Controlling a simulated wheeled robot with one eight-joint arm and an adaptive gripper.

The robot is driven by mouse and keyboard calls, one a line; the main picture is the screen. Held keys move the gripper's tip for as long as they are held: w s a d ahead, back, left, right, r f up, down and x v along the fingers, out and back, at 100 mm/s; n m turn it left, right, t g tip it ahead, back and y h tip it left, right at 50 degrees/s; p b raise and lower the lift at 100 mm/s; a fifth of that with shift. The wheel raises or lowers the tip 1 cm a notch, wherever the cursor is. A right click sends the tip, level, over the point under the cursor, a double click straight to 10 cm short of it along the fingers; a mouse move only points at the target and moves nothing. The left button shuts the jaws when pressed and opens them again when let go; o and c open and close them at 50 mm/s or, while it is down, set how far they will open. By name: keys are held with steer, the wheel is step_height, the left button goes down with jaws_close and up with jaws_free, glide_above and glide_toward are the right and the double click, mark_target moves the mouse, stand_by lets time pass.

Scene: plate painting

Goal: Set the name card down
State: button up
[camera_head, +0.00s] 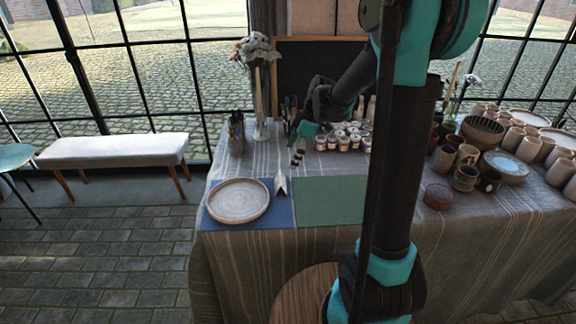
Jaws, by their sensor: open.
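The name card (281,186) is a small white folded card. It stands tent-like at the right side of the blue mat (282,214), close to the seam with the green mat (335,202). My gripper (297,158) is above and slightly right of the card, pointing down. It is open, and its fingers look apart from the card. The fingertips are small in this view, so their exact height is hard to tell.
A round plate (238,201) lies on the blue mat left of the card. Paint jars (343,142) stand behind the green mat, and a brush holder (236,137) stands at back left. Pottery (465,177) crowds the right side. The green mat's visible part is clear.

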steer(key=s+d+f+m+t+h, duration=0.2)
steer(key=s+d+m, duration=0.4)
steer(key=s+m, duration=0.3)
steer(key=s+d+f+m+t+h, duration=0.2)
steer(key=s+d+f+m, duration=0.2)
steer(key=s+d+m, duration=0.3)
steer(key=s+m, duration=0.2)
steer(key=s, duration=0.3)
steer(key=shift+d+f+h, duration=0.25)
steer(key=shift+d+h, duration=0.05)
